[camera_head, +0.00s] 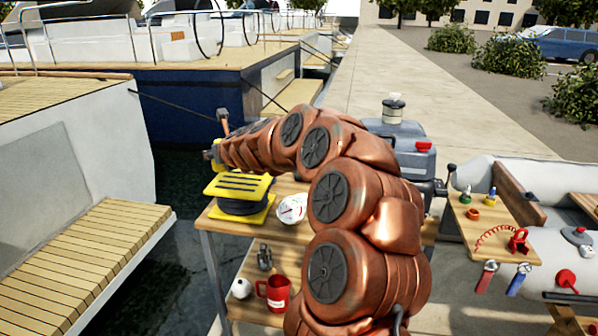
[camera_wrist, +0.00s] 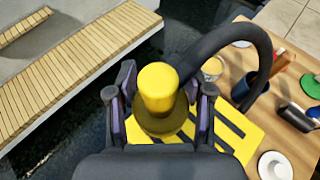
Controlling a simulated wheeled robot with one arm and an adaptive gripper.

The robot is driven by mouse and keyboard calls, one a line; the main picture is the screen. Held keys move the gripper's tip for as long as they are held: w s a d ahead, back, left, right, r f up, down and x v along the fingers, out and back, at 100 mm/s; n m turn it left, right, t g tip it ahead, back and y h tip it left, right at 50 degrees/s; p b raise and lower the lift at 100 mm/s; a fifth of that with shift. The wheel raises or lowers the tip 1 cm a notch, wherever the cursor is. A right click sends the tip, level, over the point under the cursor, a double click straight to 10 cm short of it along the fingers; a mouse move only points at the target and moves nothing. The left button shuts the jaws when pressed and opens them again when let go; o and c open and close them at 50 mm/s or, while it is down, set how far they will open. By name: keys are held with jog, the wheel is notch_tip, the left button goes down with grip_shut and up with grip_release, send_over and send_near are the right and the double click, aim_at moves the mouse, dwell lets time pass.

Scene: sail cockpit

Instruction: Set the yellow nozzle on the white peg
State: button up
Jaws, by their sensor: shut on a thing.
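The yellow nozzle (camera_wrist: 158,88), a round-topped cylinder with a darker flange below, is between the fingers of my gripper (camera_wrist: 163,108) in the wrist view. The gripper is shut on it. In the head view my gripper (camera_head: 213,152) is at the far end of my copper arm, beyond the left side of the wooden table, and is small and partly hidden. The nozzle is held above the yellow-and-black reel (camera_head: 240,193), whose yellow plate (camera_wrist: 235,135) shows beneath it in the wrist view.
A white gauge (camera_head: 291,209) lies beside the reel on the table (camera_head: 225,222). A black hose (camera_wrist: 262,50) arches close to the gripper's right. Below are a red mug (camera_head: 274,293) and a white ball (camera_head: 241,288). Small items sit on a board (camera_head: 490,245) at right. Water lies left.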

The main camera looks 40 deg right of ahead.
jog(key=shift+y, duration=0.4)
jog(key=s+d+b, duration=0.1)
jog(key=d, duration=0.2)
jog(key=s+d+f+b, duration=0.1)
jog(key=d, duration=0.3)
jog(key=s+d+f+b, duration=0.1)
jog(key=s+d, duration=0.1)
jog(key=d, duration=0.1)
jog(key=shift+d+f, duration=0.25)
jog(key=shift+d, duration=0.15)
jog(key=s+d+f+n+b, duration=0.1)
jog(key=s+d+f+b, duration=0.3)
jog(key=s+d, duration=0.45)
jog(key=f+b, duration=0.1)
jog(key=f, duration=0.1)
jog(key=f+b, duration=0.4)
jog(key=shift+w+d+f, duration=0.15)
jog(key=shift+w+d, duration=0.05)
jog(key=shift+d, duration=0.2)
jog(key=shift+s+p, duration=0.1)
jog(key=shift+p, duration=1.05)
jog(key=shift+f, duration=0.45)
jog(key=o, duration=1)
jog(key=shift+s, duration=0.1)
